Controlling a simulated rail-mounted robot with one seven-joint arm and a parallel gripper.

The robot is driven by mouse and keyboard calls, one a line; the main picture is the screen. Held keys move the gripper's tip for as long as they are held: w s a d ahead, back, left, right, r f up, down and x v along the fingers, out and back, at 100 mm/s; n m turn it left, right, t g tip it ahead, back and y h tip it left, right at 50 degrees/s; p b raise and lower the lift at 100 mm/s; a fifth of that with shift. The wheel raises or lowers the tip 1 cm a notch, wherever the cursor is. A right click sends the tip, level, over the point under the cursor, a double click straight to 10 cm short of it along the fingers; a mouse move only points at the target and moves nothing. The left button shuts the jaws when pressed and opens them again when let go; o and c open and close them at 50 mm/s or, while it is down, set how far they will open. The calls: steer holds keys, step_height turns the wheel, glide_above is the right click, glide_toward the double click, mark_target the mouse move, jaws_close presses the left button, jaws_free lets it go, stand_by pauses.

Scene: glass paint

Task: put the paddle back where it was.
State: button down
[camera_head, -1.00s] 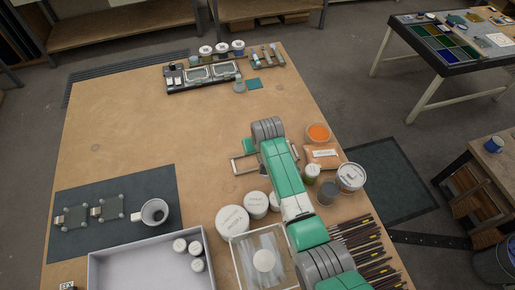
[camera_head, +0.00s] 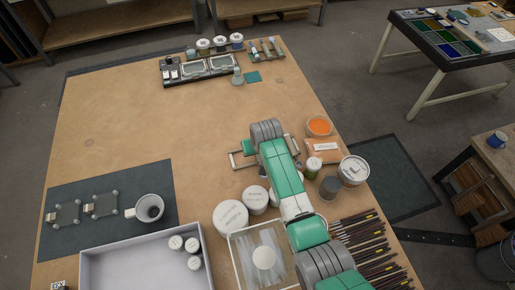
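My arm reaches in from the lower right over the workbench (camera_head: 110,130). I cannot pick out the paddle with certainty. Several small slim tools (camera_head: 268,49) lie side by side at the bench's back edge, too small to tell apart.
A mug (camera_head: 149,207) stands on a dark mat (camera_head: 65,192), above a grey tray (camera_head: 130,270). The bench's middle left is clear.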

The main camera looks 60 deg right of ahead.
steer(key=shift+f+b, duration=0.3)
steer(key=shift+f, duration=0.25)
stand_by(0.9)
steer(key=c, duration=1.2)
jaws_free()
steer(key=shift+r, duration=0.1)
steer(key=p+v, duration=0.1)
steer(key=v, duration=0.6)
steer(key=shift+s+a+r, duration=0.1)
steer(key=shift+a+r, duration=0.05)
steer(key=shift+r, duration=0.1)
